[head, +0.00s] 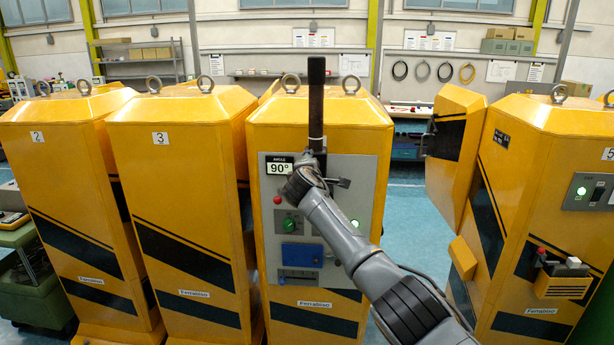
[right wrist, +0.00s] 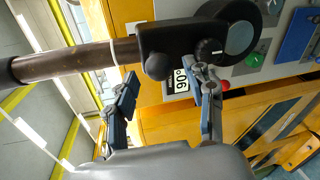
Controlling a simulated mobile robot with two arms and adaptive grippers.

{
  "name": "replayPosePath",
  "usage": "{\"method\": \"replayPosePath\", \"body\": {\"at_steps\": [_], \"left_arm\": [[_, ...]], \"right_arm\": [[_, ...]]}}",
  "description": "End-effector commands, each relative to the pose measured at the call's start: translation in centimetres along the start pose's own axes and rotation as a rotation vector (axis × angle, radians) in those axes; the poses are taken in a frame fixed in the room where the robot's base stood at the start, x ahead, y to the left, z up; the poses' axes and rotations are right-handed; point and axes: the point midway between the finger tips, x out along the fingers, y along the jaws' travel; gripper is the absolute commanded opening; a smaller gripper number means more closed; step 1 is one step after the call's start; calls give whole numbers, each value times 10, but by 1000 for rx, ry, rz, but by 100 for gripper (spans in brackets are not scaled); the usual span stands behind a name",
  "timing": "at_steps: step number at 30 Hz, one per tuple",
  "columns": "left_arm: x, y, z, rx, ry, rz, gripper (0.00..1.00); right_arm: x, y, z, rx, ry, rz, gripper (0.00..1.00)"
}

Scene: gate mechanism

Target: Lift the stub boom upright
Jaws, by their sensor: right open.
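The stub boom (head: 316,105) is a dark bar standing upright at the front of the middle yellow cabinet (head: 320,110). In the right wrist view the boom (right wrist: 85,62) lies sideways across the picture and joins a dark hub (right wrist: 190,42). The angle display (head: 279,166) beside its base reads 90°. My right gripper (right wrist: 168,82) is open, its two fingers apart near the hub and the display, with nothing held between them. In the head view my right arm covers part of the panel below the boom. My left gripper is not in view.
The grey panel (head: 268,212) carries a red button (head: 277,199), a green knob (head: 288,225) and a blue box (head: 302,253). Yellow cabinets marked 2 (head: 70,180) and 3 (head: 180,190) stand to the left. Another cabinet (head: 545,150) stands at the right, with blue floor between.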

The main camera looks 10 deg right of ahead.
Motion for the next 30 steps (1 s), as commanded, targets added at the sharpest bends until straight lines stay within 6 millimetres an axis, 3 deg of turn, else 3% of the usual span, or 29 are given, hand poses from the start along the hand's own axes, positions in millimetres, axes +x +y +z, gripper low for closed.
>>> {"method": "replayPosePath", "body": {"at_steps": [21,30], "left_arm": [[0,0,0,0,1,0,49],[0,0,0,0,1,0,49]], "right_arm": [[-91,0,-2,-1,2,2,54],[-102,0,-2,-1,0,-1,54]]}}
